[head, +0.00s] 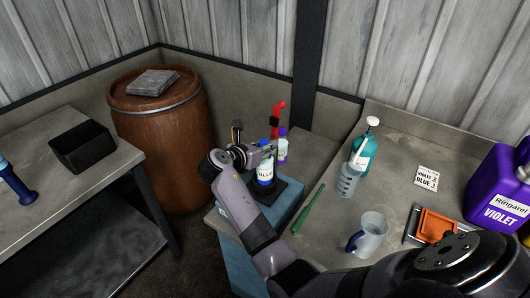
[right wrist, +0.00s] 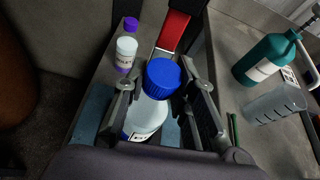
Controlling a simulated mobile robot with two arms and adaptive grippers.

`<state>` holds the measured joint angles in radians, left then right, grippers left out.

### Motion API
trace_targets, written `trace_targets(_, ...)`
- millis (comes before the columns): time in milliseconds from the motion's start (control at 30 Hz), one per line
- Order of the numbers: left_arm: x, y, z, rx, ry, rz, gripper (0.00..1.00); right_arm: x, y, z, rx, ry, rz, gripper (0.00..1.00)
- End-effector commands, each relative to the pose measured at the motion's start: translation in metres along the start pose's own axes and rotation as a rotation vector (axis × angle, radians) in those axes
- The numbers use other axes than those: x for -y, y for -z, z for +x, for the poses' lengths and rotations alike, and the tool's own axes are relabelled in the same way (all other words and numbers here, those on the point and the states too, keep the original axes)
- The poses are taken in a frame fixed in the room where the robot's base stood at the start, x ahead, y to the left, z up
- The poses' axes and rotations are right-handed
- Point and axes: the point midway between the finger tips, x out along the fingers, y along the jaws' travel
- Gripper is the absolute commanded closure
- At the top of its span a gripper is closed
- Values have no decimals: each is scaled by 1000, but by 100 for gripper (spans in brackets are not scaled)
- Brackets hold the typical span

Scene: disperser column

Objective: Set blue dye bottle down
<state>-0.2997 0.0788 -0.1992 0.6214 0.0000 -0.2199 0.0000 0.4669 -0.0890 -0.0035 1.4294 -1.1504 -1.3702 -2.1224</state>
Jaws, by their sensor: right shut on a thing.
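The blue dye bottle (head: 264,176) is a white bottle with a blue label, standing upright between the fingers of my right gripper (head: 264,153). In the right wrist view its ribbed blue cap (right wrist: 163,75) and pale body (right wrist: 145,113) sit between the two dark fingers of the gripper (right wrist: 162,98), which is shut on it. In the head view it is over a black base on a blue block (head: 285,213). I cannot tell whether its bottom touches the base. My left gripper is not in view.
A violet-capped bottle (head: 282,150) and a red part (head: 278,117) are just behind. To the right, the bench holds a teal pump bottle (head: 365,150), a beaker (head: 348,180), a green stick (head: 307,210), a jug (head: 370,236) and a violet canister (head: 497,190).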

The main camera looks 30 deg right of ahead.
Motion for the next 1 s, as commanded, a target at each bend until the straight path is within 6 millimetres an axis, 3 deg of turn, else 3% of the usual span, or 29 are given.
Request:
trace_targets(167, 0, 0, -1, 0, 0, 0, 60, -2, 20, 9, 2, 1, -2, 100)
trace_targets(567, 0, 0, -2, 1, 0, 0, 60, -2, 25, 11, 2, 1, -1, 100)
trace_targets(600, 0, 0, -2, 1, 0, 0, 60, -2, 26, 11, 0, 1, -1, 74)
trace_targets(867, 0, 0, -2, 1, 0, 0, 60, -2, 26, 11, 0, 1, -1, 56)
trace_targets(1000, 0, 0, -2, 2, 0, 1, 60, -2, 26, 11, 0, 1, -1, 55)
